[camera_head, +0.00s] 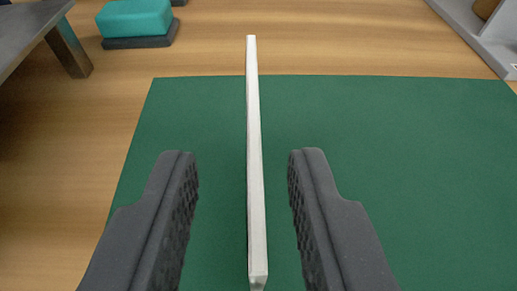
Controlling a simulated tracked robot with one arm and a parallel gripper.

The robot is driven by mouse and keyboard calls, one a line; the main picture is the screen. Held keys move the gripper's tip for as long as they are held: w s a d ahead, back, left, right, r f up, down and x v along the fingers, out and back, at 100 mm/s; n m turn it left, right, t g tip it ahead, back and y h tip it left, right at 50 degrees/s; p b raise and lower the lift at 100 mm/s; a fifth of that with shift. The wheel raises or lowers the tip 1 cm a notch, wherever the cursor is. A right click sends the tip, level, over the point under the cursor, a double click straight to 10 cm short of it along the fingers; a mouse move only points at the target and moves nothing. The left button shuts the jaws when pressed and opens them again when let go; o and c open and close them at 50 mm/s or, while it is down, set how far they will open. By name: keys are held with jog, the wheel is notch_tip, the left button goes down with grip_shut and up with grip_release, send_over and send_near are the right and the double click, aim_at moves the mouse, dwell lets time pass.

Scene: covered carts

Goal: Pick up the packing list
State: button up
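A thin, flat white piece (254,160) shows edge-on as a long narrow strip, running from the picture's middle top down to the bottom. It looks like the packing list, but no writing or face of it is visible. My gripper (241,158) is open, with one dark ridged finger on each side of the strip. Clear gaps show on both sides, and neither finger touches it. The strip lies a little nearer the right finger. I cannot tell what holds it up.
A green mat (400,150) lies on a wooden surface (300,50) under the strip. A teal block on a dark base (137,20) is at the upper left, beside a grey raised edge with a leg (35,25). A light grey tray-like edge (480,40) is at the upper right.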

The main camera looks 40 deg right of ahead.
jog(key=shift+x, duration=1.9)
jog(key=shift+s+f, duration=0.1)
jog(key=shift+s, duration=0.05)
grip_shut()
